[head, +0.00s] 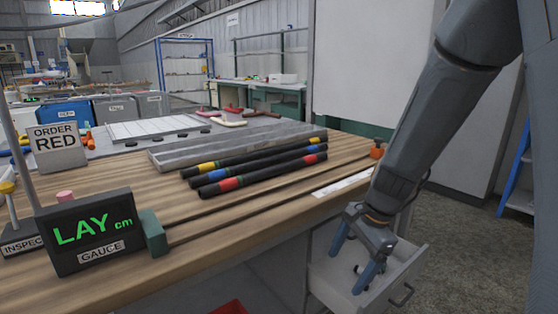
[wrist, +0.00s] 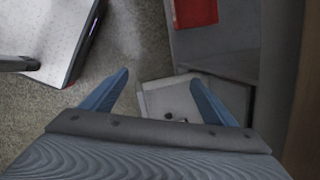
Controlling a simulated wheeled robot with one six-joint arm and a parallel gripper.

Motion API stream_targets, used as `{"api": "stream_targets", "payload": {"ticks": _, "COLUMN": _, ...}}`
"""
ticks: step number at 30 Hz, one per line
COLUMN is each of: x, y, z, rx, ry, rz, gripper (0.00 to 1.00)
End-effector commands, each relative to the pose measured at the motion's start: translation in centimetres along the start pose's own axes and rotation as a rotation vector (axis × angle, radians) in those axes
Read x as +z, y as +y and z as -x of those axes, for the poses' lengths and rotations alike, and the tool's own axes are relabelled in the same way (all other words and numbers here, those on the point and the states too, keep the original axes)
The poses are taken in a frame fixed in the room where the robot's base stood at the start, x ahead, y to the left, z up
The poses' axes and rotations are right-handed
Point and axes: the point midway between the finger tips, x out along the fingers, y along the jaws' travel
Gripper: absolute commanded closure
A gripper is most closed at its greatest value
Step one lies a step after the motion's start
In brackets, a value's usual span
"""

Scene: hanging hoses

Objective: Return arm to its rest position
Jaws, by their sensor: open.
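My gripper (head: 357,265) hangs at the end of my arm, pointing down over the open drawer (head: 395,289) at the right end of the workbench. Its two blue fingers are apart with nothing between them. In the wrist view my gripper (wrist: 160,92) shows both fingers spread, with the pale drawer (wrist: 152,101) beyond them. Small dark items lie in the drawer; I cannot tell what they are.
Three black hoses (head: 260,169) with yellow, blue and red bands lie on the wooden workbench (head: 190,215). A gauge display (head: 92,232) reads "LAY cm". An order sign (head: 57,147) reads "RED". A red bin (wrist: 195,12) is below the bench. Open floor lies at right.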

Motion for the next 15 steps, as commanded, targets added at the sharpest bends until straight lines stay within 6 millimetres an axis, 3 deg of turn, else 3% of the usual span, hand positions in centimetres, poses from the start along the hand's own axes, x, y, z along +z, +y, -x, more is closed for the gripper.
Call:
{"api": "stream_targets", "payload": {"ticks": 1, "x": 2.9, "y": 0.4, "z": -0.7, "rx": 0.023, "ry": 0.001, "rz": 0.146, "gripper": 0.20}}
{"api": "stream_targets", "payload": {"ticks": 6, "x": 10.4, "y": 3.2, "z": -1.9, "rx": 0.100, "ry": 0.000, "rz": 0.617, "gripper": 0.20}}
{"api": "stream_targets", "payload": {"ticks": 10, "x": 14.8, "y": 6.0, "z": -2.5, "rx": 0.150, "ry": -0.002, "rz": 0.956, "gripper": 0.20}}
{"api": "stream_targets", "payload": {"ticks": 15, "x": 17.8, "y": 8.8, "z": -3.0, "rx": 0.194, "ry": -0.007, "rz": 1.252, "gripper": 0.20}}
